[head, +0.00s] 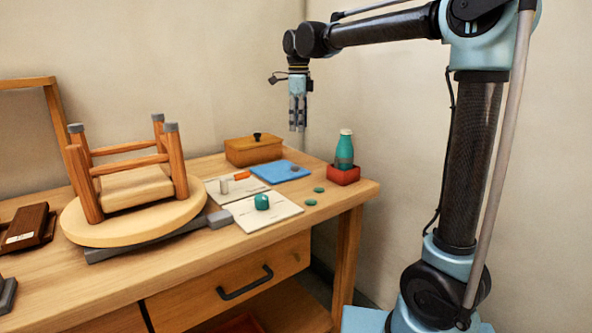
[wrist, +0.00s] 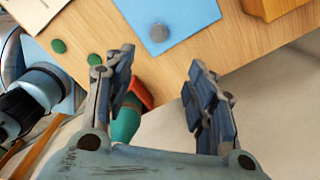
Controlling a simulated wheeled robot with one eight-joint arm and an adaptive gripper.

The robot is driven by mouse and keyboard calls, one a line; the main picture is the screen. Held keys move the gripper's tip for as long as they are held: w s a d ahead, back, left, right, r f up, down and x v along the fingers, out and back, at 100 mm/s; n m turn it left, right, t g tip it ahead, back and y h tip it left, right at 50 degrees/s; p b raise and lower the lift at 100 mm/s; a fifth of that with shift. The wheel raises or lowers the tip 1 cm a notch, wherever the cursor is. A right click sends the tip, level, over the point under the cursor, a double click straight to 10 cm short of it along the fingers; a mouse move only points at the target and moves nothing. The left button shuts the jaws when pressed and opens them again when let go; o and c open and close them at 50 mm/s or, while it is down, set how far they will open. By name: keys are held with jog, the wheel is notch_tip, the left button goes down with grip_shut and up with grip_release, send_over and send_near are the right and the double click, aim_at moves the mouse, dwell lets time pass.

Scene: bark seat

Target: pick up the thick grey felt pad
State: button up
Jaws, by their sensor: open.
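A small round grey pad (head: 294,168) lies on a blue mat (head: 272,175) towards the right end of the wooden workbench. In the wrist view the grey pad (wrist: 158,32) shows near the top, with the blue mat (wrist: 190,12) under it. My gripper (head: 297,129) hangs fingers-down above the back right part of the bench, well above the surface. In the wrist view my gripper (wrist: 162,60) is open with nothing between its fingers, and the pad appears beyond the fingertips, apart from them.
A teal bottle (head: 345,148) stands in a red holder (head: 342,175) right of the mat. An orange box (head: 253,151) with a black knob is behind it. Two green discs (head: 319,190) lie in front. An upturned stool (head: 135,190) fills the left. White sheets (head: 280,214) hold small items.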

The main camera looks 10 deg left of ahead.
aim_at(295, 166)
jog(key=f, duration=0.9)
jog(key=a+f, duration=0.1)
jog(key=f, duration=0.4)
jog(key=shift+s+f, duration=0.25)
jog(key=c, duration=0.8)
